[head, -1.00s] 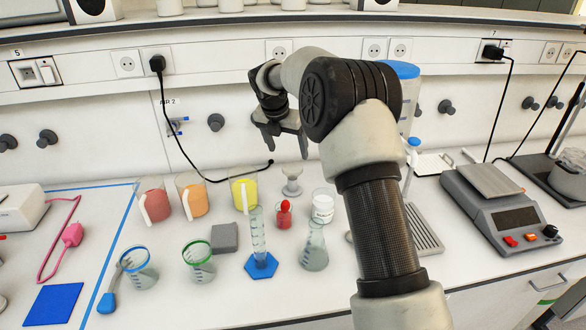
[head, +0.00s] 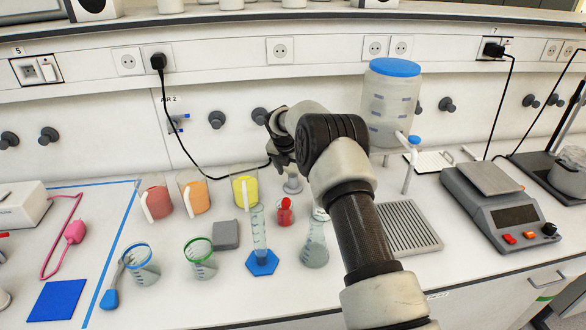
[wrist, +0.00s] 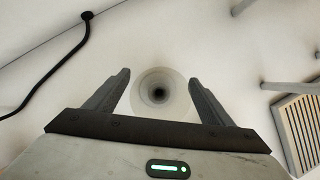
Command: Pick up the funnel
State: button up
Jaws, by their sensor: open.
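The funnel (head: 292,186) is a small pale translucent piece standing on the bench at the back, right of the beaker of yellow liquid. Its upper part is hidden behind my gripper in the head view. In the wrist view the funnel (wrist: 158,105) shows from above as pale rings around a dark hole. My gripper (wrist: 159,78) is open, with one finger on each side of the funnel. I cannot tell whether the fingers are level with it or still above it.
A beaker of yellow liquid (head: 245,190) stands left of the funnel, and a red-capped bottle (head: 285,212) in front. A graduated cylinder (head: 259,235) and a conical flask (head: 315,245) stand nearer. A large blue-lidded container (head: 390,105) stands right. A black cable (wrist: 60,65) lies left.

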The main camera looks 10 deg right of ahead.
jog(key=shift+w+d+f, duration=0.1)
jog(key=shift+f, duration=0.2)
jog(key=c, duration=1.1)
jog(key=shift+r, duration=0.15)
